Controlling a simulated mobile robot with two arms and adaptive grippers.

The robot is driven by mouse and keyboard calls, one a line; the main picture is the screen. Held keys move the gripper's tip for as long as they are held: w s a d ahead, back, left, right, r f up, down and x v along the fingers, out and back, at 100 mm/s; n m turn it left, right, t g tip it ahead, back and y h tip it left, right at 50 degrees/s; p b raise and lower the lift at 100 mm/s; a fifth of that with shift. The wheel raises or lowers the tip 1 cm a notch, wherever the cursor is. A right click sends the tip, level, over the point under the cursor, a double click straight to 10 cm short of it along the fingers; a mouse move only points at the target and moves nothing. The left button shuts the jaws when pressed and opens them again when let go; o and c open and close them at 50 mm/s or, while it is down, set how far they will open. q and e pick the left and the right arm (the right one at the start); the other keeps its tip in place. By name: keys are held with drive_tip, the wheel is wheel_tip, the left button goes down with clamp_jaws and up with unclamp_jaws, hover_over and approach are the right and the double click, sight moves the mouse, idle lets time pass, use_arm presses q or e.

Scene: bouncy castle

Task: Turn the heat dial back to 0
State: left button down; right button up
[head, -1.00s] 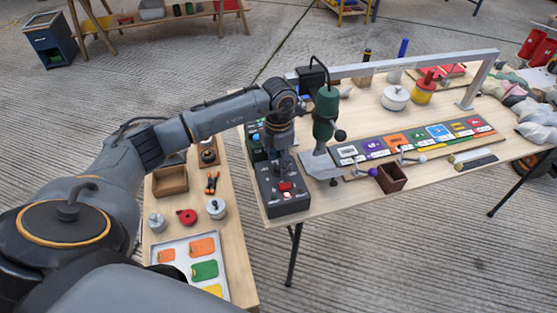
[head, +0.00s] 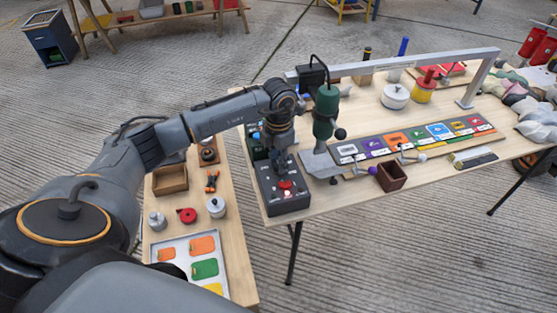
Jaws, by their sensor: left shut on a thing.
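A dark control box (head: 276,205) stands at the near left corner of the large wooden table. It has a red button or knob (head: 285,185) on top, with a small bright light and small controls near it. My left gripper (head: 281,165) points down at the top of the box, just behind the red part. It is shut on what seems to be the heat dial, which the fingers and wrist hide. The dial's marks and its setting cannot be read. My right gripper is not in view.
A green heat-press-like tool (head: 325,110) on a stand is close to the right of my left wrist. A row of coloured cards (head: 420,137) and a small brown box (head: 391,177) lie further right. A low bench (head: 236,255) with a tray is at the left.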

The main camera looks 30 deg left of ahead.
use_arm(q)
drive_tip(key=n, duration=0.5)
drive_tip(key=shift+n, duration=0.3)
drive_tip(key=n, duration=0.6)
drive_tip(key=shift+r, duration=0.1)
drive_tip(key=n+p, duration=0.1)
drive_tip(key=n, duration=0.4)
drive_tip(key=shift+n+p, duration=0.3)
drive_tip(key=shift+n, duration=0.1)
drive_tip(key=n+p, duration=0.1)
drive_tip(key=n, duration=0.4)
drive_tip(key=shift+n+p, duration=0.3)
drive_tip(key=shift+p, duration=0.05)
drive_tip(key=shift+n, duration=0.3)
drive_tip(key=c, duration=1)
unclamp_jaws()
wheel_tip(320, 180, up, 12)
